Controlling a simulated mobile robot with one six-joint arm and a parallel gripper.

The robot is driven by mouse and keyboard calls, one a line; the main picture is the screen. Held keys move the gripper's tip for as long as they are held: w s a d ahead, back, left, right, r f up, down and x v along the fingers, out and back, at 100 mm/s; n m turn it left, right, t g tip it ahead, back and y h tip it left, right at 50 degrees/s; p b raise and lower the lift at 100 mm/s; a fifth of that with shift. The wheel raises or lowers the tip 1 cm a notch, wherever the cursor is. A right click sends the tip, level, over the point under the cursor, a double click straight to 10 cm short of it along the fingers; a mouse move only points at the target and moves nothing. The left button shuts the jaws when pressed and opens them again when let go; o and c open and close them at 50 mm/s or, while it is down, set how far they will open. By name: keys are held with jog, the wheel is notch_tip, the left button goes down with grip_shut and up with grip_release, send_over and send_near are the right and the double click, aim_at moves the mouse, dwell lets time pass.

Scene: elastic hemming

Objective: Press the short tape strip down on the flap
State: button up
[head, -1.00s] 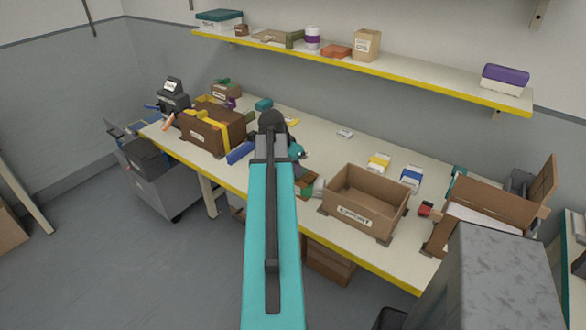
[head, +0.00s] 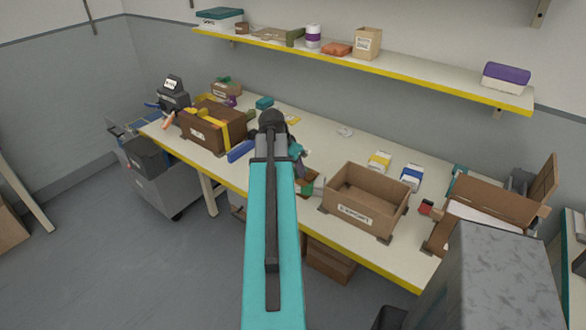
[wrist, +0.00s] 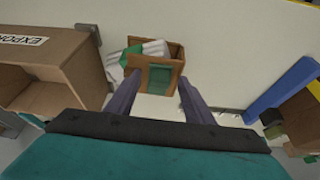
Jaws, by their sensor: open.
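In the wrist view a small open brown box (wrist: 177,72) lies just beyond my gripper (wrist: 160,97). The gripper's two grey fingers are spread apart with nothing between them. A green patch (wrist: 160,77) is on the near face of the box, between the fingertips in the picture. I cannot tell whether it is the short tape strip, or which panel is the flap. White and green contents (wrist: 152,48) show at the box opening. Whether the fingers touch the box is unclear. In the head view my arm hides most of this box.
A large open carton (head: 366,199) marked EXPORT stands beside the small box on the bench (head: 330,150). A long blue piece (head: 241,151) and a brown box with yellow straps (head: 212,130) lie to the left. Another open carton (head: 487,211) is at the right.

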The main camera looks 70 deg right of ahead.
jog(key=b+v, duration=0.3)
jog(key=v, duration=1)
jog(key=shift+r, duration=0.35)
jog(key=shift+a, duration=0.1)
dwell(0.3)
jog(key=shift+w, duration=0.15)
